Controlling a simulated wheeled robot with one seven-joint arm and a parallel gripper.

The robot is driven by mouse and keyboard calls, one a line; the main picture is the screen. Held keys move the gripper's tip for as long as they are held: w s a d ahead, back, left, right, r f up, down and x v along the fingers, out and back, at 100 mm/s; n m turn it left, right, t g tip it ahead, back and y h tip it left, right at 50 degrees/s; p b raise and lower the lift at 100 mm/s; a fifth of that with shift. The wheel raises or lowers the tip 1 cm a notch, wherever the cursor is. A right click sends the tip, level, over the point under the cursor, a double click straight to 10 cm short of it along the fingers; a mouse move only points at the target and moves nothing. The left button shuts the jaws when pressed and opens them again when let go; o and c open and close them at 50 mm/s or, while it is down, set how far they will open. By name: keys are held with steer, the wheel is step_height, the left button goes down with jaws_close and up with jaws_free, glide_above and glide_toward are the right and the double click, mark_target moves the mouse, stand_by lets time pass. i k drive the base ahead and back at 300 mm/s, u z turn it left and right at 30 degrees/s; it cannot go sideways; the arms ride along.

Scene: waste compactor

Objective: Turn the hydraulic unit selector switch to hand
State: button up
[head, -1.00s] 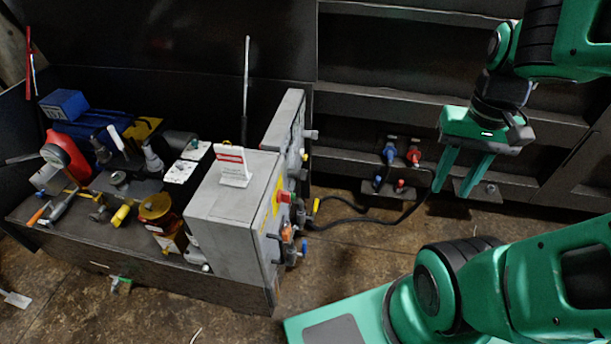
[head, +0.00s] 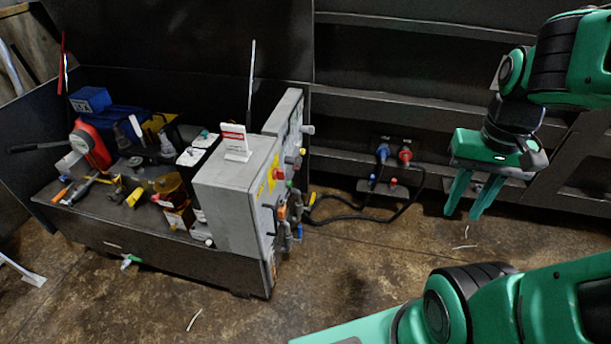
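The hydraulic unit is a dark open box (head: 170,258) with a grey control cabinet (head: 222,205) at its right end. A second grey box (head: 288,112) stands behind that cabinet. Knobs and a red button (head: 278,174) show edge-on on the cabinet's right-hand face. I cannot tell which knob is the selector switch or how it is set. My gripper (head: 465,214) hangs to the right of the cabinet, well apart from it, in front of the dark wall. Its two green fingers point down, spread apart, with nothing between them.
Red and blue connectors (head: 383,153) with black cables (head: 350,215) are on the wall between the cabinet and my gripper. The brown floor (head: 340,275) in front is mostly clear.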

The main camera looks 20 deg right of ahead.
mark_target(297, 162)
steer(key=u, duration=0.5)
steer(key=i, duration=0.95)
steer(key=z, duration=0.1)
